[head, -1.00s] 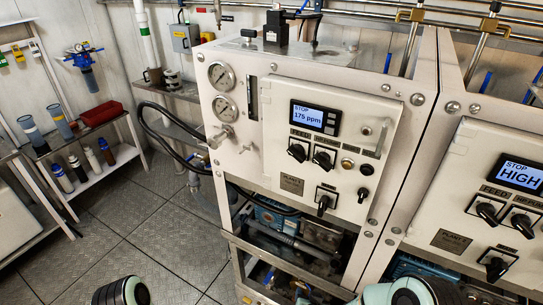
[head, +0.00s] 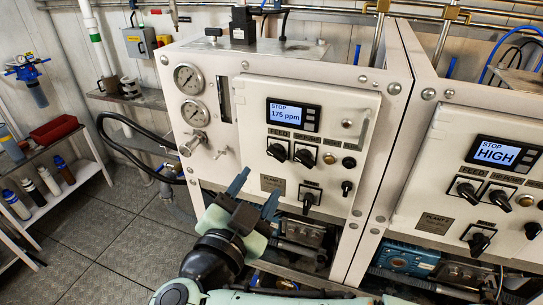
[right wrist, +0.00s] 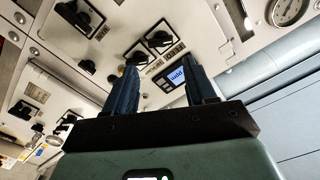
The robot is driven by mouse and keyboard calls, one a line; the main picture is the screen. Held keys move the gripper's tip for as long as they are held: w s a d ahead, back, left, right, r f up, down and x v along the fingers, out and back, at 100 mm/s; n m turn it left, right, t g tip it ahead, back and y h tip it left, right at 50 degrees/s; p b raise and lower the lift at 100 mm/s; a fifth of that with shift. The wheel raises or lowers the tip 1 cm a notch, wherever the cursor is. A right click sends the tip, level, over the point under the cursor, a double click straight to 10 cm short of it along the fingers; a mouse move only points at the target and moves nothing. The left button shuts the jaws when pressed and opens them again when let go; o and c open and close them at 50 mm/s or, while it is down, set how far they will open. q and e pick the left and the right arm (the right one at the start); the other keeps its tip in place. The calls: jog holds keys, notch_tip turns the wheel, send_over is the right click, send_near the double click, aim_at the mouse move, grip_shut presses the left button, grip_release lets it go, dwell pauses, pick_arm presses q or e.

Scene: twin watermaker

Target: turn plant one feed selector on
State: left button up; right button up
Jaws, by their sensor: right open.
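The plant one panel (head: 340,115) is the left white cabinet front, with a display (head: 293,113) reading STOP, 175 ppm. The feed selector (head: 277,152) is the black knob under the FEED label, left of a second black knob (head: 304,157). My right gripper (head: 256,188) is open and empty, in front of the panel's lower left, below and left of the selector in the picture and apart from it. In the right wrist view, the open fingers (right wrist: 163,88) point toward the panel, with the feed selector (right wrist: 158,39) beyond them. My left gripper is not in view.
A lower selector (head: 309,199) and a small black switch (head: 347,187) sit close by on the panel. Gauges (head: 188,79) and a valve knob (head: 194,143) stick out at left. The plant two panel (head: 440,200) stands at right. Pumps and pipes lie below.

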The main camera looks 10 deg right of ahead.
aim_at(276, 157)
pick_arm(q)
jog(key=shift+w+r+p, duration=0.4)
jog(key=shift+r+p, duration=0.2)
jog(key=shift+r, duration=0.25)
pick_arm(e)
jog(key=x, duration=0.9)
jog(key=shift+w+d, duration=0.1)
jog(key=shift+w, duration=0.15)
jog(key=c, duration=0.8)
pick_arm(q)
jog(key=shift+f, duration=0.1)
